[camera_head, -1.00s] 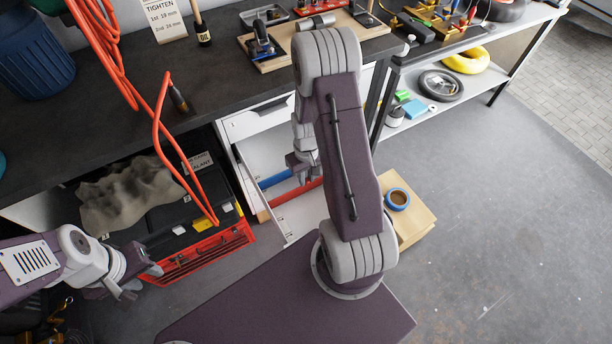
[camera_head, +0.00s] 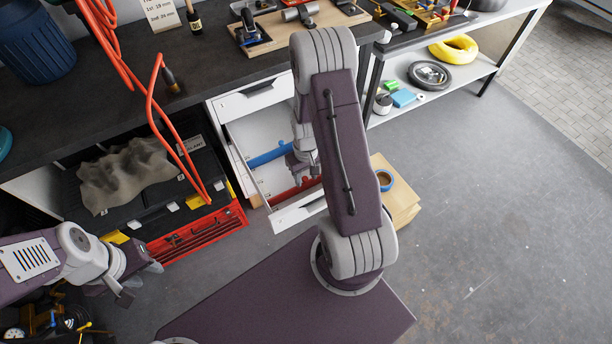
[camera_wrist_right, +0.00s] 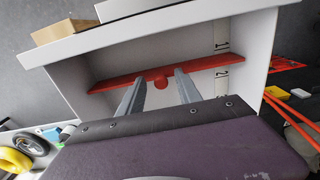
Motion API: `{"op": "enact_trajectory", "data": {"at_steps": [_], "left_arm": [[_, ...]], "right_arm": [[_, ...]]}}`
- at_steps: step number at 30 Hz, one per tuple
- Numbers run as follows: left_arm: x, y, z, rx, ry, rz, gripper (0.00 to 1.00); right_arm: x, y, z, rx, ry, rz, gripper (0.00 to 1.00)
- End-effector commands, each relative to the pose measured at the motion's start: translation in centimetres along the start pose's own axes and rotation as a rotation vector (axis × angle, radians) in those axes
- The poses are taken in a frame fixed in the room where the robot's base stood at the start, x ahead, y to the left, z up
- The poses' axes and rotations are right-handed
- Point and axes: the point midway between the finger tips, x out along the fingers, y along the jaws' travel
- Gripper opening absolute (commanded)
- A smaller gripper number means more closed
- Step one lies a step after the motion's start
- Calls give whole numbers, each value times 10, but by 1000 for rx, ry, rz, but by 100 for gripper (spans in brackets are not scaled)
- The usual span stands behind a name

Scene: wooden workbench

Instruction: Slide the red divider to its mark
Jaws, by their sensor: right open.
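The red divider (camera_head: 286,193) stands across the open white drawer (camera_head: 285,218), near its front panel. In the head view my right gripper (camera_head: 304,168) is over the drawer, partly behind my arm. Two numbered marks (camera_wrist_right: 223,72) are on the drawer wall near the divider's right end. My left gripper (camera_head: 140,283) is empty at the lower left; its fingers look apart.
A blue divider (camera_head: 268,155) stands further back in the drawer. A red tool tray (camera_head: 200,235) and orange cable (camera_head: 153,110) are left of it. A cardboard box (camera_head: 402,208) with a tape roll (camera_head: 385,181) stands right. The floor further right is clear.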

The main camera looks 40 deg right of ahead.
Motion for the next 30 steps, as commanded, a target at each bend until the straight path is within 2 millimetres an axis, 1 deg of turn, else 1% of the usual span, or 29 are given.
{"op": "enact_trajectory", "data": {"at_steps": [2, 5, 9, 12, 15, 19, 27, 29, 30], "left_arm": [[0, 0, 0, 0, 0, 0, 36], [-3, 0, 0, 0, 0, 0, 36], [-8, 0, -1, 0, 0, 0, 36], [-10, 0, -1, 0, 0, 0, 36], [-12, 0, -1, 0, 0, 0, 36], [-12, 0, -1, 0, 0, 0, 36], [-12, 0, -1, 0, 0, 0, 36], [-12, 0, -1, 0, 0, 0, 36], [-12, 0, -1, 0, 0, 0, 36]], "right_arm": [[-1, 0, 0, 0, 0, 0, 41], [-14, 0, -1, 0, 4, 1, 41], [-47, 1, -1, 0, 7, 1, 41], [-68, 1, 0, 0, 6, 1, 41], [-83, 1, 0, 0, 5, 0, 41], [-91, 1, 1, 0, 3, 0, 41], [-91, 0, 1, 4, 2, 0, 41], [-91, 2, -5, 19, 27, 7, 41], [-93, 6, -17, 29, 71, 22, 41]]}}
